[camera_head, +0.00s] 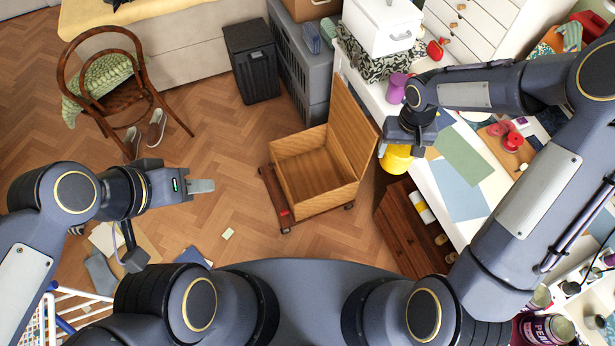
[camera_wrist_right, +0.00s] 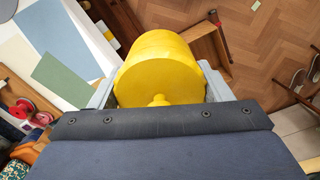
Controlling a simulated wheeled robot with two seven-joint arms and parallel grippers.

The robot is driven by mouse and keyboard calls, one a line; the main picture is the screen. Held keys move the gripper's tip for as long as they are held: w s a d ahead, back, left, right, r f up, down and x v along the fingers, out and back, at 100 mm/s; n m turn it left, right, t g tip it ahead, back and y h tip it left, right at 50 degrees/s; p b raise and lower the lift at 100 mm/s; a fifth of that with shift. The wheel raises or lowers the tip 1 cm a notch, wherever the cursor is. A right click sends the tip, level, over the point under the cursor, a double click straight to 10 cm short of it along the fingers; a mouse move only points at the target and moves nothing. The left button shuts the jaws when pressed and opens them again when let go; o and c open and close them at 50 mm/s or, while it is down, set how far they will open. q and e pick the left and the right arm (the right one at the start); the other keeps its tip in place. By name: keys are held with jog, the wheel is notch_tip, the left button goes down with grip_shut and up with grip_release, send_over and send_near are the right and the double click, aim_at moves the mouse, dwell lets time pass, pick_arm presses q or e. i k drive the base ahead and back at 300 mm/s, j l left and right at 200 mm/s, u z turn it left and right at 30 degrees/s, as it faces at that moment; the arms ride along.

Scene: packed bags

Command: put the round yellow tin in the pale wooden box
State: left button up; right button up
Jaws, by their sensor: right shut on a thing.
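The round yellow tin (camera_head: 397,162) is held in my right gripper (camera_head: 399,148), at the left edge of the white desk and to the right of the box. In the right wrist view the tin (camera_wrist_right: 160,72) sits between the two grey fingers, its knobbed end toward the camera. The pale wooden box (camera_head: 322,198) stands open on the floor with its lid (camera_head: 354,120) raised on the right side. It looks empty. In the right wrist view the tin hides most of it. My left gripper (camera_head: 202,186) is left of the box with nothing visible in it; its finger gap is not clear.
The box rests on a low wheeled dolly (camera_head: 272,205). The desk holds a purple cup (camera_head: 397,88), paper sheets (camera_head: 460,155) and red spools (camera_head: 513,140). A brown wooden cabinet (camera_head: 400,225) stands below the tin. A chair (camera_head: 120,95) and black bin (camera_head: 252,62) stand behind.

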aim_at(319, 183)
jog(key=i+l+u, duration=0.1)
jog(key=i+u, duration=0.15)
jog(key=u, duration=0.2)
jog(key=i+l+u, duration=0.2)
jog(key=u, duration=0.2)
jog(key=i+l+u, duration=0.25)
jog(key=u, duration=0.2)
